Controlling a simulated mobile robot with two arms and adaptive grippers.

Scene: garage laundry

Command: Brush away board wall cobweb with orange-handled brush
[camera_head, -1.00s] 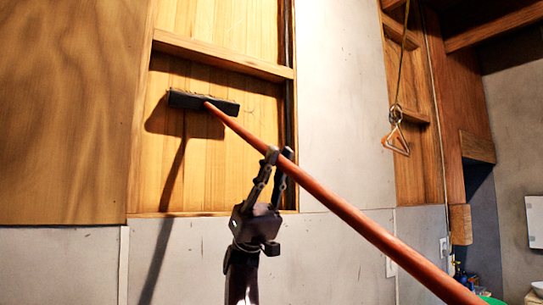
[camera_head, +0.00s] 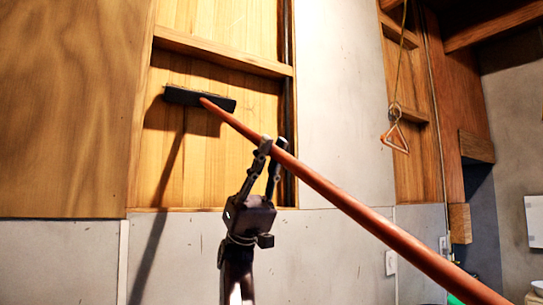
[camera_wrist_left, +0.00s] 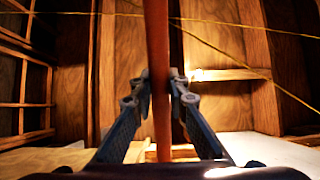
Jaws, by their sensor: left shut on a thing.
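The orange-handled brush (camera_head: 350,205) slants from the lower right up to its black head (camera_head: 185,96), which is at the board wall (camera_head: 215,150). I cannot tell if the head touches the boards. My left gripper (camera_head: 272,146) is shut on the handle, below and right of the head. In the left wrist view the handle (camera_wrist_left: 158,60) runs upright between the fingertips (camera_wrist_left: 160,90). I cannot make out a cobweb on the boards now; the head and its shadow cover part of them. My right gripper is not in view.
A wooden ledge (camera_head: 220,55) crosses the boards above the brush head. A plywood panel (camera_head: 70,110) is on the left. A triangular ring (camera_head: 395,138) hangs from a cord at the right. White wall panels (camera_head: 345,90) lie between.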

